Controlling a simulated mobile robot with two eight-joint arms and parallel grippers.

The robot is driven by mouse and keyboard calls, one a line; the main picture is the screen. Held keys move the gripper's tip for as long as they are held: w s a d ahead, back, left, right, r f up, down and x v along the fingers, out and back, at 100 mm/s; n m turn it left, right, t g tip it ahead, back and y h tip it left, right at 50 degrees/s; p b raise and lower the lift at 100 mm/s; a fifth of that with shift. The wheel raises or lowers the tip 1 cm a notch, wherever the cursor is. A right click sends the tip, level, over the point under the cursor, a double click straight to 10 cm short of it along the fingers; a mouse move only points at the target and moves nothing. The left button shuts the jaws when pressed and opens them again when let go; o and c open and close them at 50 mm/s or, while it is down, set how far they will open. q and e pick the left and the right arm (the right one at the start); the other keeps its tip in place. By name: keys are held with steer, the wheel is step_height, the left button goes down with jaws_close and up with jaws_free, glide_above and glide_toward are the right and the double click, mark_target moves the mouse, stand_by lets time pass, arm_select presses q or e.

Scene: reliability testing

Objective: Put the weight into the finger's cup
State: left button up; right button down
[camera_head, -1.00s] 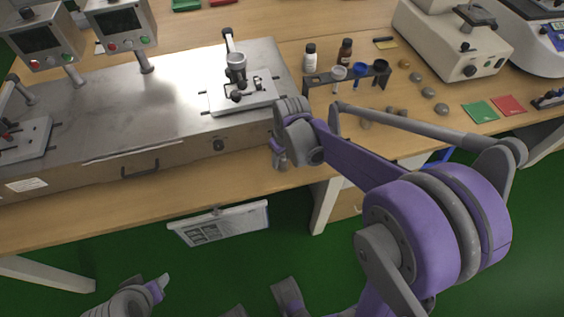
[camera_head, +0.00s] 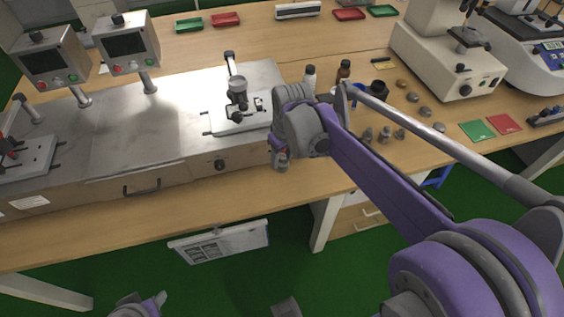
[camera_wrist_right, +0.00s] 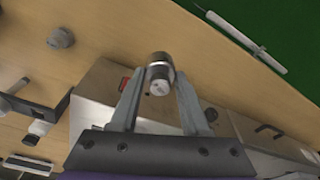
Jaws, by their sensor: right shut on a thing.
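The weight (camera_wrist_right: 159,79), a metal cylinder with a dark band, is held between the fingertips of my right gripper (camera_wrist_right: 158,88) in the right wrist view. In the head view my right gripper (camera_head: 280,152) hangs at the front edge of the metal bench unit, right of and nearer than the finger's cup. The finger's cup (camera_head: 237,84) is a small grey cup on top of the finger mechanism, which stands on a white plate (camera_head: 225,119). The weight and cup are apart. A small part of my left gripper (camera_head: 150,304) shows at the bottom left; its jaws are unclear.
Other weights (camera_head: 385,135) stand on the wooden table right of my right forearm. Bottles (camera_head: 310,77) and a partly hidden dark rack stand behind the arm. Two monitors (camera_head: 128,42) rise at the back left. The metal top (camera_head: 180,110) left of the plate is clear.

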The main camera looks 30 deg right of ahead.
stand_by(0.3)
steer(key=shift+f+b, duration=2.25)
steer(key=shift+f, duration=1.3)
